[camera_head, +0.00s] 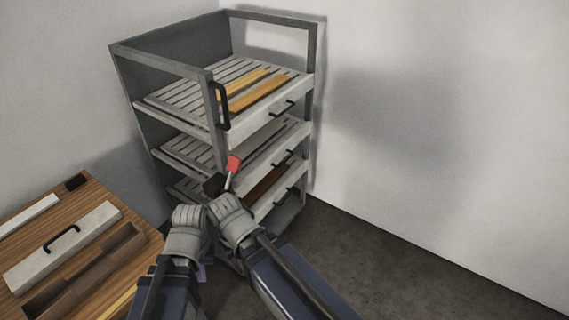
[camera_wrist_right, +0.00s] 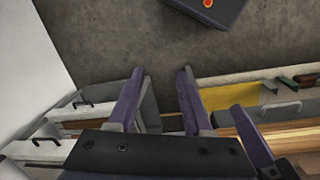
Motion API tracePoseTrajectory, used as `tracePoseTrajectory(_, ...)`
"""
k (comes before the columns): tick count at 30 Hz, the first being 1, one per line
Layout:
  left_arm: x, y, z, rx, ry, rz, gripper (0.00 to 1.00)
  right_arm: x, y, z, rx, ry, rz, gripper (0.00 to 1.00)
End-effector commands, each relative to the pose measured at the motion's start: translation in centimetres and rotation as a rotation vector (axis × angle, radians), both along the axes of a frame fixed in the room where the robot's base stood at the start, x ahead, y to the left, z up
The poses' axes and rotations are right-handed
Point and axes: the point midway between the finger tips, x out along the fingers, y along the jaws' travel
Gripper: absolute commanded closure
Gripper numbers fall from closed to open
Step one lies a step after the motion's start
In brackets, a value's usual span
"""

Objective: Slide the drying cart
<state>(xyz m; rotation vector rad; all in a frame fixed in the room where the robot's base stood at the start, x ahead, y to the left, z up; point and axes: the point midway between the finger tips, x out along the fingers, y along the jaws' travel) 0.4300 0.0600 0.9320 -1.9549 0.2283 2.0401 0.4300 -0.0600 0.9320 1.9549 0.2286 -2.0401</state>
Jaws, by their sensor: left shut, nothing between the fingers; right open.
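The drying cart (camera_head: 213,90) is a tall grey metal rack with slatted shelves and black-handled fronts, standing against the back walls. A black upright handle (camera_head: 226,106) sits on its near corner post. A red-tipped lever (camera_head: 233,163) with a pale stem shows by the lower near corner. My left gripper (camera_head: 215,185) appears dark and shut, close beside the lever; I cannot tell whether they touch. My right gripper (camera_wrist_right: 162,73) is open and empty over the floor in the right wrist view. My wrists hide the cart's lower near corner.
A wooden bench (camera_head: 85,195) at left holds a pale board with a black handle (camera_head: 62,238) and a brown tray. Orange strips (camera_head: 255,95) lie on the cart's top shelf. Bare floor (camera_head: 400,260) lies to the right. A dark box (camera_wrist_right: 213,8) stands on the floor.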

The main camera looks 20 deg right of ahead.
Motion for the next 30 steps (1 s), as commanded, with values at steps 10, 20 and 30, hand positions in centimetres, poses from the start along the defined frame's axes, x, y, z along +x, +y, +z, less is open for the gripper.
tracePoseTrajectory(10, 0.0, 0.0, 0.0, 0.000, 0.000, 0.000, 1.00, 0.0, 0.0, 0.0, 0.000, 0.000, 0.000, 0.50)
tracePoseTrajectory(20, 0.0, 0.0, -3.2, 0.000, 0.000, 0.000, 1.00, 2.1, 1.0, -3.3, 0.137, 0.013, -0.064, 0.76)
tracePoseTrajectory(30, 0.0, 0.0, -14.6, 0.000, 0.000, -0.001, 1.00, 15.0, 1.3, -8.9, 0.850, -0.053, -0.413, 1.00)
